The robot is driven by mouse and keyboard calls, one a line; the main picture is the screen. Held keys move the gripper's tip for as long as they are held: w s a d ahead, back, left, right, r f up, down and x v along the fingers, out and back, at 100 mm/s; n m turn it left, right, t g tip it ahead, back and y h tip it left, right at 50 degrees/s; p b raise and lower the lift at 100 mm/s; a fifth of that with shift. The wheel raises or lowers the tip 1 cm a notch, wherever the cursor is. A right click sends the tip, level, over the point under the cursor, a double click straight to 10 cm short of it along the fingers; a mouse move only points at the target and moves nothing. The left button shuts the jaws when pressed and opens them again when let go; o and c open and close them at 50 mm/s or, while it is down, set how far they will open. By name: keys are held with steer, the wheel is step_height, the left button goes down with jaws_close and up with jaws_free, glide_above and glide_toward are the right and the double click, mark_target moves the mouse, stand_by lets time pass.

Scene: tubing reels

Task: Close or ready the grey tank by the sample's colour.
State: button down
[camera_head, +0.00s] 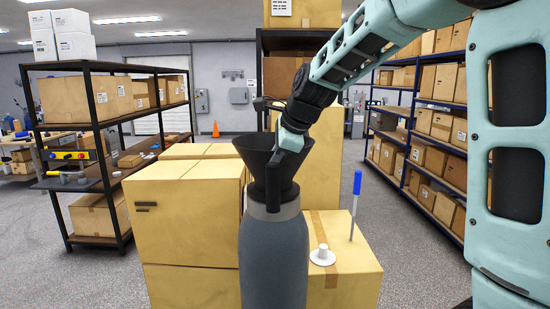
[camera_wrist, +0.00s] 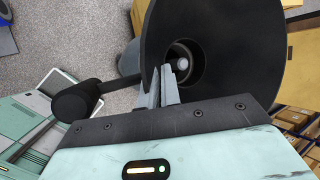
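The grey tank (camera_head: 273,262) stands upright in front of me. A black funnel (camera_head: 258,145) sits in its neck, and its wide mouth fills much of the wrist view (camera_wrist: 235,65). A dark handle (camera_wrist: 78,100) sticks out from the funnel on my side. My gripper (camera_wrist: 162,84) is at the funnel, pointing down, its fingers close together over the handle side. I cannot tell whether they pinch the funnel. A white cap with a knob (camera_head: 322,256) lies on a box right of the tank. A blue-topped stick (camera_head: 356,195) stands upright there. No sample colour is plain.
The cap and stick are on a low cardboard box (camera_head: 345,280). Taller stacked boxes (camera_head: 185,210) stand left of and behind the tank. A dark shelf (camera_head: 85,130) is at the left and blue racks (camera_head: 435,110) at the right. Grey floor (camera_head: 75,275) is clear at the front left.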

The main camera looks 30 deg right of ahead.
steer(key=shift+f+b, duration=0.35)
steer(key=shift+f, duration=0.15)
steer(key=c, duration=1.5)
jaws_free()
steer(key=shift+c, duration=0.2)
steer(key=b+v, duration=0.3)
steer(key=v, duration=1.4)
steer(key=s+a+f+n+g+y+b, duration=0.1)
steer(key=s+a+f+n+g+b, duration=0.25)
steer(key=a+f+n, duration=1.2)
steer(key=s+a+f+n+g+b, duration=0.1)
steer(key=s+a+f+n, duration=0.4)
steer(key=s+f+n, duration=0.3)
steer(key=s+a+f+n+g+h, duration=0.1)
steer(key=s+a+f+n, duration=0.4)
steer(key=f, duration=0.8)
steer(key=s+n+g, duration=0.1)
steer(key=s+n, duration=0.2)
steer(key=s, duration=0.2)
steer(key=shift+s+f+h+b, duration=0.25)
steer(key=shift+s+h+b, duration=0.05)
steer(key=shift+s+b, duration=0.05)
